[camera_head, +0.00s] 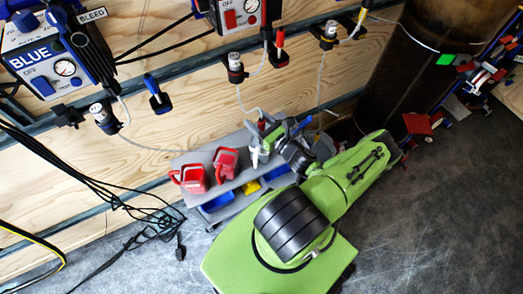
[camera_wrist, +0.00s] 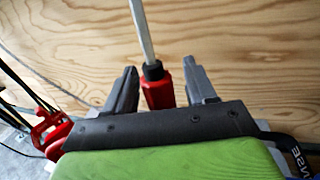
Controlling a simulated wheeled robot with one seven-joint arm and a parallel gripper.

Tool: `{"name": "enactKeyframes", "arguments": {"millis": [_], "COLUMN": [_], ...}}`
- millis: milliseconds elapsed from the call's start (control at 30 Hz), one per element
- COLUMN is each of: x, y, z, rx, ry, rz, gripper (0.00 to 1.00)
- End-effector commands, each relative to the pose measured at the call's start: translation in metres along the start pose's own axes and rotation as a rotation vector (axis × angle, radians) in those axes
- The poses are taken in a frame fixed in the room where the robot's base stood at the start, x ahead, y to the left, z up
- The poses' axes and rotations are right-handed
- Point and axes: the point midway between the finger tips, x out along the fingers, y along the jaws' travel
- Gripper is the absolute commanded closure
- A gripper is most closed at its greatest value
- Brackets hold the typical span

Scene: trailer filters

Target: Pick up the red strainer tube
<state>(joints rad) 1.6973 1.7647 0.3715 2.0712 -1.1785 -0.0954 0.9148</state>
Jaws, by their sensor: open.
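The red strainer tube (camera_wrist: 158,94) shows in the wrist view as a red body with a black collar and a pale hose running up from it. My gripper (camera_wrist: 163,84) is open, with one grey finger on each side of the red tube. A gap shows between the tube and each finger, clearer on the left. The tube's lower end is hidden behind my gripper's dark front edge. In the head view my gripper (camera_head: 261,133) is small, above the grey cart and close to the plywood wall. I cannot tell the depth between fingers and tube.
Red jugs (camera_head: 192,178) stand on the grey cart (camera_head: 200,157) left of my gripper; a red jug (camera_wrist: 50,128) shows at the wrist view's lower left. A blue control box (camera_head: 50,58) and hoses are on the plywood wall. A brown column (camera_head: 402,65) stands to the right.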

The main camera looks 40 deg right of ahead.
Motion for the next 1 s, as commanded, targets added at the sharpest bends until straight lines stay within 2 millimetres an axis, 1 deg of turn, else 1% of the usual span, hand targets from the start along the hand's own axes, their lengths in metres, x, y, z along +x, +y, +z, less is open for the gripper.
{"name": "enactKeyframes", "arguments": {"millis": [33,367,767,867,967,1000], "x": [0.000,-0.001,0.000,0.000,0.002,0.003], "y": [0.000,0.000,0.000,0.000,0.001,0.002], "z": [0.000,0.000,0.002,0.009,0.022,0.030], "rx": [0.000,-0.001,-0.001,-0.001,-0.001,-0.001], "ry": [0.000,0.000,-0.001,-0.002,-0.002,-0.002], "rz": [0.000,0.000,0.001,0.003,0.007,0.010], "gripper": [0.49,1.00,1.00,1.00,1.00,1.00]}}
